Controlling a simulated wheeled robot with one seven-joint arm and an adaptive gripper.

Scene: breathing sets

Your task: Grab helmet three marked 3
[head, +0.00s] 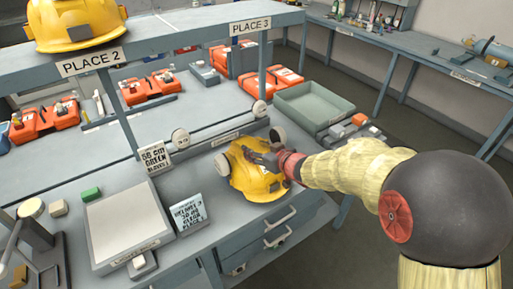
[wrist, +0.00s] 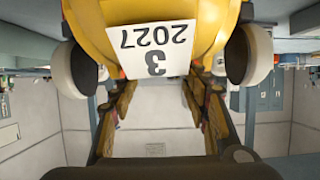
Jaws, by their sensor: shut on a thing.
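A yellow helmet (head: 253,182) with white ear cups sits at the right part of the near bench. In the wrist view the helmet (wrist: 205,40) fills the top, and its white label (wrist: 152,48) reads "3" and "2027", upside down. My gripper (head: 262,158) reaches in from the right and is shut on the helmet. In the wrist view my gripper's fingers (wrist: 160,95) stand on both sides below the label. The exact contact is partly hidden by the helmet. From the head view I cannot tell whether the helmet is clear of the bench top.
Another yellow helmet (head: 75,22) sits on the shelf by the "PLACE 2" sign (head: 90,62). The "PLACE 3" sign (head: 250,26) marks a bare shelf stretch. A printed card (head: 188,214), a grey plate (head: 130,225) and a green-grey tray (head: 313,104) stand around the held helmet.

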